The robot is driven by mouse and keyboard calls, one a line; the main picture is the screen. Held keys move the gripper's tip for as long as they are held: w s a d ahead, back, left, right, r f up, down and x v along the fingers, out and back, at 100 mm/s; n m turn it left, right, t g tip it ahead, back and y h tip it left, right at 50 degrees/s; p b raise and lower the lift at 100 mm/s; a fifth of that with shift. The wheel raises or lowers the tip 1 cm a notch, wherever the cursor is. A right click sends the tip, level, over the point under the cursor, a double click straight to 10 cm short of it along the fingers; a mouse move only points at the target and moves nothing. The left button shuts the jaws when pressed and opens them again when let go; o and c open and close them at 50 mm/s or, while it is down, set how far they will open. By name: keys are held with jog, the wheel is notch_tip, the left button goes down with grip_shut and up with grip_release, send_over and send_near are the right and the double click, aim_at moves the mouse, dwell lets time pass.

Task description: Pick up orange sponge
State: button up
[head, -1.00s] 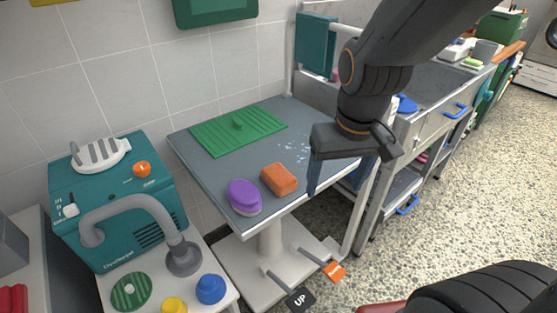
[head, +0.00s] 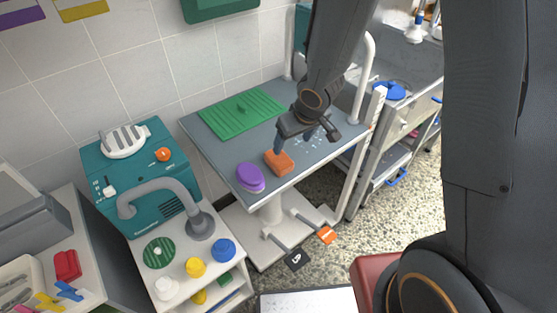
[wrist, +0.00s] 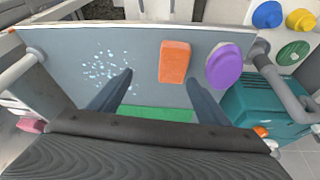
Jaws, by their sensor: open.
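The orange sponge (head: 279,162) lies on the grey grooming table (head: 222,163) near its front edge, next to a purple oval sponge or brush (head: 250,177). My gripper (head: 296,146) is open and empty over the table, just behind and right of the orange sponge in the head view. In the wrist view the orange sponge (wrist: 174,62) lies ahead of the open fingers (wrist: 160,88), nearer the right finger. The purple item (wrist: 224,66) is to its right. Whether the fingertips are at sponge height is hard to tell.
A green ribbed mat (head: 241,112) lies at the back of the table. Water drops (wrist: 105,70) spot its surface. A teal dryer (head: 140,180) with a grey hose stands at left. A white post (head: 363,75) rises at the table's right.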

aim_at(279, 157)
jog(key=shift+n+y, duration=0.3)
jog(key=shift+n, duration=0.1)
jog(key=a+f, duration=0.1)
jog(key=a+f+b, duration=0.1)
jog(key=f, duration=0.1)
jog(key=w+a+f, duration=0.1)
jog(key=shift+f, duration=0.2)
jog(key=shift+s+b+x, duration=0.2)
jog(key=shift+b+x, duration=0.3)
jog(key=shift+x, duration=2.05)
jog(key=shift+f, duration=0.25)
jog(key=c, duration=1.1)
jog(key=shift+r, duration=0.1)
notch_tip(279, 157, up, 10)
jog(key=p, duration=0.5)
jog(key=shift+r+p, duration=0.1)
jog(key=shift+p, duration=0.25)
